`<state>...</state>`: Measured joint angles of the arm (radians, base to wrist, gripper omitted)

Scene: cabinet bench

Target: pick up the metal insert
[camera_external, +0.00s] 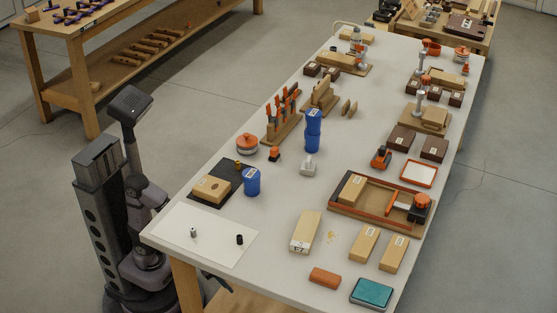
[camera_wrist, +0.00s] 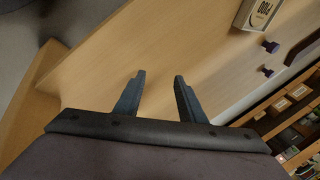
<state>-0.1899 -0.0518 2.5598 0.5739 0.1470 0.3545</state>
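In the external view a small silvery cylinder, which looks like the metal insert (camera_external: 194,232), stands on a white sheet (camera_external: 215,216) at the near left corner of the bench. A small black cylinder (camera_external: 239,239) stands to its right on the same sheet. My gripper (camera_wrist: 159,79) shows in the wrist view with its two dark fingers spread apart and nothing between them. The insert is not visible in the wrist view. In the external view I cannot make out my fingers, and nothing of mine touches the insert.
Behind the sheet are a dark mat with a wooden block (camera_external: 212,188) and a blue cup (camera_external: 252,181). A long pale block (camera_external: 305,232) lies to the right. The wrist view shows a wooden surface (camera_wrist: 110,75), a labelled box (camera_wrist: 258,15) and shelves at right.

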